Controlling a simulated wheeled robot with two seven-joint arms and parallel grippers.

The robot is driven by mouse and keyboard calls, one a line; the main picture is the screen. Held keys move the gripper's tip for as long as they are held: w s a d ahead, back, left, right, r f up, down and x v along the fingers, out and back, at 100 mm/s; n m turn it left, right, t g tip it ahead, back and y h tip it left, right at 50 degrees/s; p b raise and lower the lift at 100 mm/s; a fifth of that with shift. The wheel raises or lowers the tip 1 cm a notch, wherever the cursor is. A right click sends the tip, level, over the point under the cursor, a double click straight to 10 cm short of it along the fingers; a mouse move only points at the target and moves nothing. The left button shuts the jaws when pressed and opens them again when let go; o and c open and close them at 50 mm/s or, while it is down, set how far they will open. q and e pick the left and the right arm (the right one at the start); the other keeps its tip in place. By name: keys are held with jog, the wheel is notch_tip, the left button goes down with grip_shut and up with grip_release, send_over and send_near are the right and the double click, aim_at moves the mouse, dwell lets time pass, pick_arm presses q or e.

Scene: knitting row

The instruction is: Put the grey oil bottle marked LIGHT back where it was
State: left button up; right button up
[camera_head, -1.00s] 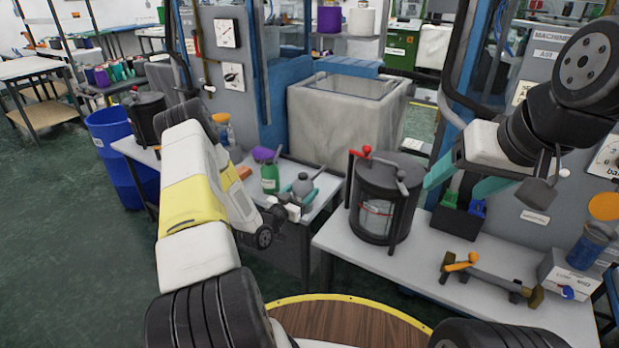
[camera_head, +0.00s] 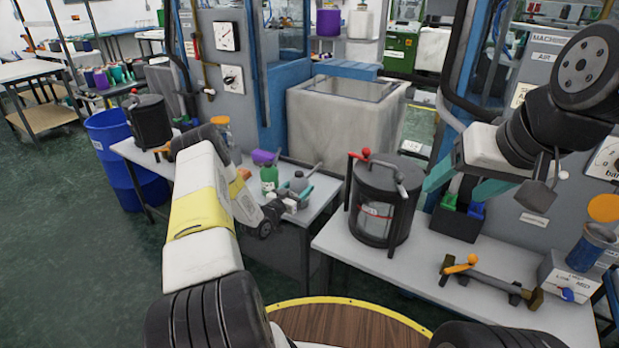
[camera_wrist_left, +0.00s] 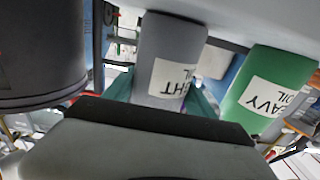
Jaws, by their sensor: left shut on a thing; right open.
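The grey oil bottle (camera_head: 297,184) is on or just above the left grey-topped table. In the left wrist view the grey bottle (camera_wrist_left: 170,50) shows upside down, with part of its label reading LIGHT. My left gripper (camera_head: 299,192) is shut on it, with teal fingers on both sides. Its base meets the pale tabletop in the picture; I cannot tell whether it touches. The green HEAVY OIL bottle (camera_head: 269,178) stands close beside it, and also shows in the left wrist view (camera_wrist_left: 262,95). My right gripper (camera_head: 465,184) is open and empty above the right table.
A dark cylindrical canister (camera_head: 383,205) with a red-knobbed handle stands on the right table, close to my left gripper's right. An orange-knobbed tool (camera_head: 490,280) lies farther right. A black bin (camera_head: 455,222) stands behind it. A large pale box (camera_head: 340,120) is behind the tables.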

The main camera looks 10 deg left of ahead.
pick_arm(q)
jog(key=shift+f, duration=0.1)
jog(key=o, duration=1.7)
